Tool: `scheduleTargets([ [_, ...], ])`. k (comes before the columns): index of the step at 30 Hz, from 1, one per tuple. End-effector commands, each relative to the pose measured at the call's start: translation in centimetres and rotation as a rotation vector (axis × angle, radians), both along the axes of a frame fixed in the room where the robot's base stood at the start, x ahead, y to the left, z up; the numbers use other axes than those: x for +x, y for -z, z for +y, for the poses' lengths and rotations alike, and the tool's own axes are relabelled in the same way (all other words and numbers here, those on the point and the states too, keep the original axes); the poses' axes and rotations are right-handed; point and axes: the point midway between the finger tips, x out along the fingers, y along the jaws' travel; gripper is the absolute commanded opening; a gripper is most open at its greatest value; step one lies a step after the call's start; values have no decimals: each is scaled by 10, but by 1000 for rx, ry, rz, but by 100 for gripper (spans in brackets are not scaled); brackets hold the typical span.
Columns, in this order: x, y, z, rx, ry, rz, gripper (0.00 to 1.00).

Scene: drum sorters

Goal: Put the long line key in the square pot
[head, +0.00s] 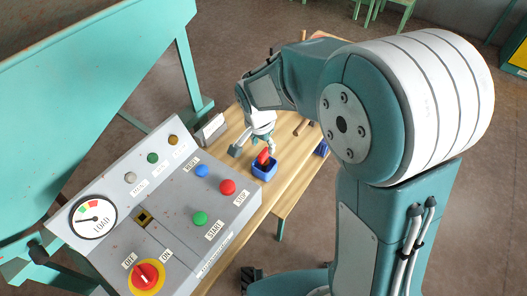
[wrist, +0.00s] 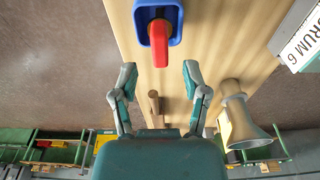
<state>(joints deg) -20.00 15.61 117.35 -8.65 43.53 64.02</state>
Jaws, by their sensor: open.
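A red long piece, which looks like the line key (head: 263,157), is at the blue square pot (head: 264,174) on the wooden table. In the wrist view the red key (wrist: 159,42) has one end inside the blue pot (wrist: 175,30) and the rest sticks out toward the camera. My gripper (head: 253,149) is just above and beside the pot. In the wrist view my gripper (wrist: 158,80) has its two fingers wide apart with nothing between them, and the key is beyond the fingertips. The pot's floor is hidden.
A grey control panel (head: 185,240) with buttons stands in front of the table (head: 289,190). A brown stick (head: 302,127) and a dark blue thing (head: 322,148) lie toward the right. In the wrist view, a tan flared object (wrist: 237,115) and a "DRUM 6" sign (wrist: 302,40) are at right.

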Motion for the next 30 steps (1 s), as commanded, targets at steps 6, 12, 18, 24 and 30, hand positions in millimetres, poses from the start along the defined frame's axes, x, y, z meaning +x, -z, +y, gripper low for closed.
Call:
scheduleTargets([
  [6,-4,-45,4,3,1,-3,59],
  [12,-6,-66,5,1,1,-1,59],
  [18,-7,-69,5,0,0,1,59],
  [24,-23,-95,-18,17,-67,-40,59],
  [30,-66,-135,-63,24,-235,-128,59],
])
